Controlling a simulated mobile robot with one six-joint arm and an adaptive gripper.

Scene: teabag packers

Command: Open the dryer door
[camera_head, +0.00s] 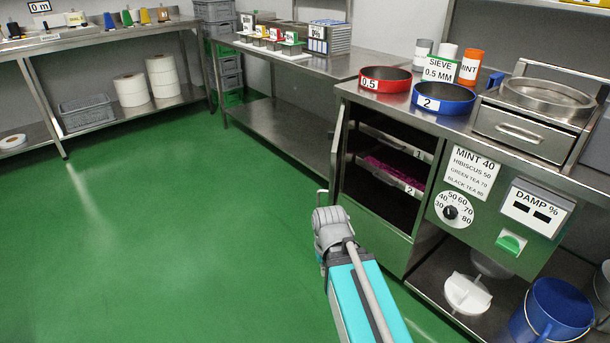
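The dryer (375,236) is a steel cabinet under the right-hand counter. Its front stands open, and the dark inside shows with two pull-out trays labelled 1 (398,143) and 2 (396,178); pink-purple material lies in the lower one. The dryer door (338,148) seems to be the narrow steel panel with a curved handle at the opening's left side, seen nearly edge-on. My gripper (321,194) is just below and left of that panel, in front of the cabinet. Its fingers are small and partly hidden by its own body, so I cannot tell their opening or any contact.
A dial (453,210) and a damp display (538,207) are right of the opening. Red (385,80) and blue (443,98) sieves stand on the counter above. A blue bucket (556,308) sits on the lower shelf. The green floor (190,220) to the left is clear.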

